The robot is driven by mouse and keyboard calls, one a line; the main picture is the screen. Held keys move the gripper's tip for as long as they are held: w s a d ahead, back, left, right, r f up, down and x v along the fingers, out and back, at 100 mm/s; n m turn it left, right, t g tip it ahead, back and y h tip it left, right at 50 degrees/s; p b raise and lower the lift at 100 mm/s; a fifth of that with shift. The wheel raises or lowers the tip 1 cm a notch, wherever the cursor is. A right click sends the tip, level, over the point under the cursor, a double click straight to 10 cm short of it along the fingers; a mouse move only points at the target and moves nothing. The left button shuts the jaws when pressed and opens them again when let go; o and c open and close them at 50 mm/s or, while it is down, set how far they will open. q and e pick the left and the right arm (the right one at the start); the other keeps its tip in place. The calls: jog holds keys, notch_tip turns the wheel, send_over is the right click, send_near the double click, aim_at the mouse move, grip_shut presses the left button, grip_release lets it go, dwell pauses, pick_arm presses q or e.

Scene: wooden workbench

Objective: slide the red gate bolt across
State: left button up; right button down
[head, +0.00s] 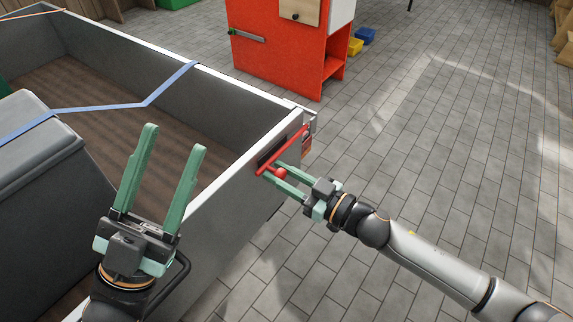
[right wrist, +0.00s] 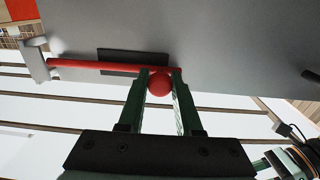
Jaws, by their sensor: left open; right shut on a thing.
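The red gate bolt (head: 291,147) is a thin bar with a round red knob (head: 280,173), mounted near the top of the grey trailer's outer wall, close to its corner. My right gripper (head: 272,171) is shut on the knob. In the right wrist view the bolt (right wrist: 95,66) runs left across a dark plate (right wrist: 132,55) to a grey corner bracket (right wrist: 37,60). There the knob (right wrist: 160,84) sits between the fingers of my right gripper (right wrist: 159,73). My left gripper (head: 174,138) is open and empty, in front of the trailer's near wall in the head view.
The grey-walled trailer (head: 226,195) has a wooden floor and a blue strap (head: 110,108) across it. A large grey box (head: 40,170) sits inside at left. A red cabinet (head: 275,70) stands beyond. The tiled floor (head: 430,170) at right is clear.

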jog(key=shift+s+a+r, duration=0.15)
jog(key=shift+s+a, duration=0.35)
jog(key=shift+s, duration=0.2)
jog(key=shift+s+a, duration=0.2)
jog(key=shift+s, duration=0.05)
jog(key=c, duration=0.6)
grip_release()
